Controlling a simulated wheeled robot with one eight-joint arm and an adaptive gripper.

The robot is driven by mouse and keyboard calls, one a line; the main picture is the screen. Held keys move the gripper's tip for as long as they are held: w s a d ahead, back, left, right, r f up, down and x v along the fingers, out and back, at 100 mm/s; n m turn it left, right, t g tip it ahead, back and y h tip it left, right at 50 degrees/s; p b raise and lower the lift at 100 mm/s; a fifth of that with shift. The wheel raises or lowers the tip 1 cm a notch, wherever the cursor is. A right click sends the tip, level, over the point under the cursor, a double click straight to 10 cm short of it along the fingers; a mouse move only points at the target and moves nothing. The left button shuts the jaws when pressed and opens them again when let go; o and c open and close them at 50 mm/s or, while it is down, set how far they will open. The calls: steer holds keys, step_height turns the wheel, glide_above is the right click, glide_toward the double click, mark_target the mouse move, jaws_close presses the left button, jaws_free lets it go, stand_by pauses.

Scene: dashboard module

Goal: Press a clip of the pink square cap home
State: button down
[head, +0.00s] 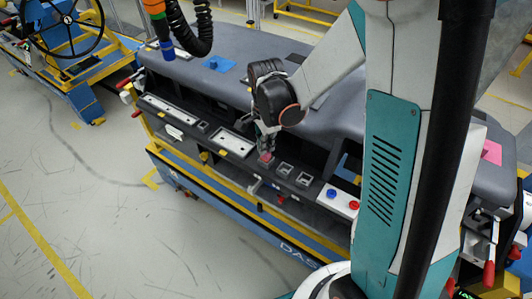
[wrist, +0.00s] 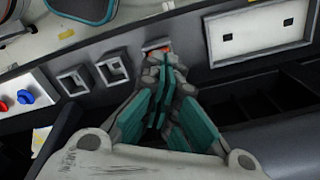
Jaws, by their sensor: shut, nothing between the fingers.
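The pink square cap (head: 265,158) sits on the dark front rail of the dashboard module, left of two square sockets. Only a small reddish part of the cap (wrist: 157,44) shows in the wrist view, just beyond my fingertips. My gripper (head: 267,148) points down over the cap, with its fingertips at or very close to it. I cannot tell whether they touch. In the wrist view my gripper (wrist: 165,62) is shut with nothing between its fingers. The cap's clips are hidden or too small to make out.
Two grey square sockets (head: 285,169) lie right of the cap, then a white panel (head: 338,200) with blue and red knobs. A white rectangular panel (head: 232,145) lies to the left. The grey dashboard top (head: 228,45) rises behind the rail.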

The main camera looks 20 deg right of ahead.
steer(key=shift+f+b, duration=0.85)
steer(key=shift+b, duration=0.1)
stand_by(1.6)
stand_by(0.5)
steer(key=shift+r+p, duration=2.6)
steer(key=shift+r, duration=1.4)
